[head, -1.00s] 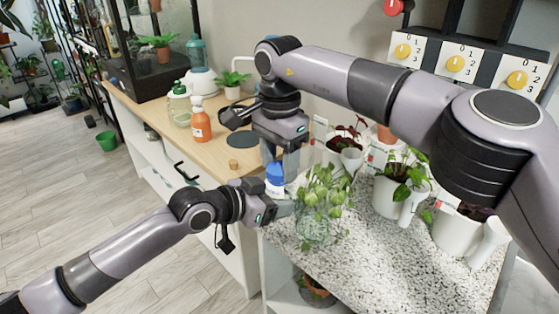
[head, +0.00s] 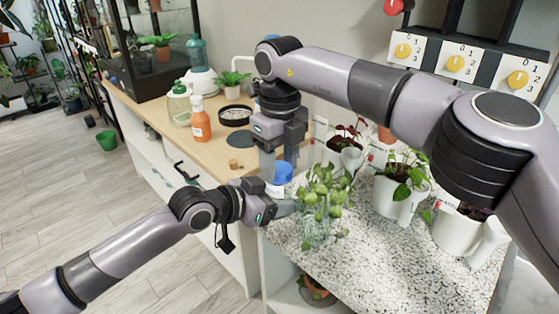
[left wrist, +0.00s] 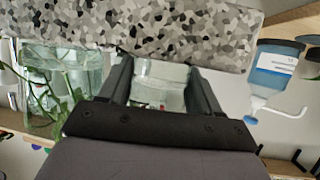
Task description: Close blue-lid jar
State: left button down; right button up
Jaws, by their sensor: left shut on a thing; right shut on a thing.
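The blue lid (head: 283,174) shows in the head view at the front end of the wooden counter, on or just over the jar; whether it is seated I cannot tell. My right gripper (head: 281,160) points down from above and is shut on the lid. The jar (head: 274,190) is mostly hidden by my left gripper, with only a pale strip below the lid in sight. My left gripper (head: 287,207) reaches in from the left, shut on the jar. In the left wrist view the clear jar (left wrist: 160,85) sits between the two fingers.
A leafy plant in a glass vase (head: 314,230) stands close right of my left gripper on the speckled top (head: 380,270). White pots (head: 403,196) stand further right. An orange bottle (head: 200,122), a black-rimmed dish (head: 237,114) and a small cork-like piece (head: 235,164) are on the wooden counter.

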jog(key=m, duration=1.1)
jog(key=o, duration=1.3)
jog(key=shift+c, duration=0.2)
jog(key=shift+r, duration=3.75)
pick_arm(q)
jog(key=shift+c, duration=0.7)
grip_release()
